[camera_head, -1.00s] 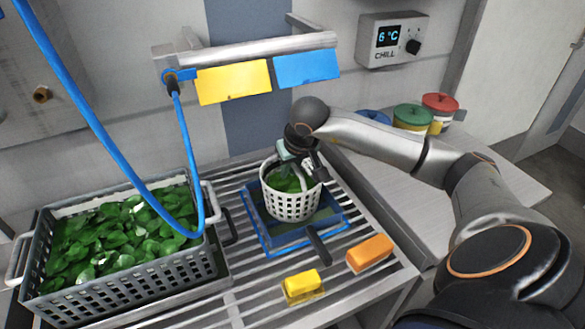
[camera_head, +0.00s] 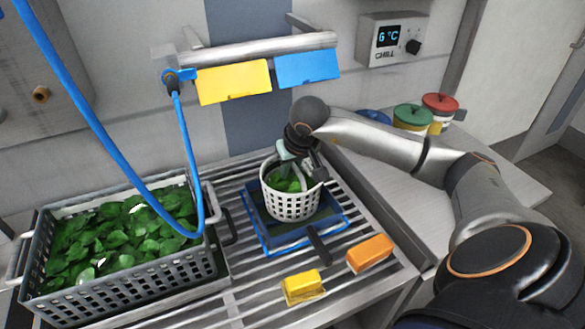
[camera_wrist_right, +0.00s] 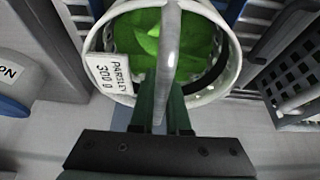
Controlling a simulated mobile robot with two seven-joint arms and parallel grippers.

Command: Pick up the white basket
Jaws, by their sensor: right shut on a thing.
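The white basket (camera_head: 291,205) is a round perforated basket with green leaves inside. In the head view it is over a blue-rimmed tray (camera_head: 330,222); I cannot tell whether it touches it. My right gripper (camera_head: 298,155) is at the basket's top, shut on its handle. In the right wrist view the gripper's fingers (camera_wrist_right: 161,115) close on the handle (camera_wrist_right: 168,45), which arches across the opening. A tag reading "PARSLEY 300 g" (camera_wrist_right: 110,72) hangs at the rim. My left gripper is not in view.
A grey crate of leaves (camera_head: 120,288) stands left on the slatted rack. A blue hose (camera_head: 95,125) hangs over it. Yellow (camera_head: 301,287) and orange (camera_head: 369,253) blocks lie in front of the tray. Lidded tubs (camera_head: 412,118) stand at the back right.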

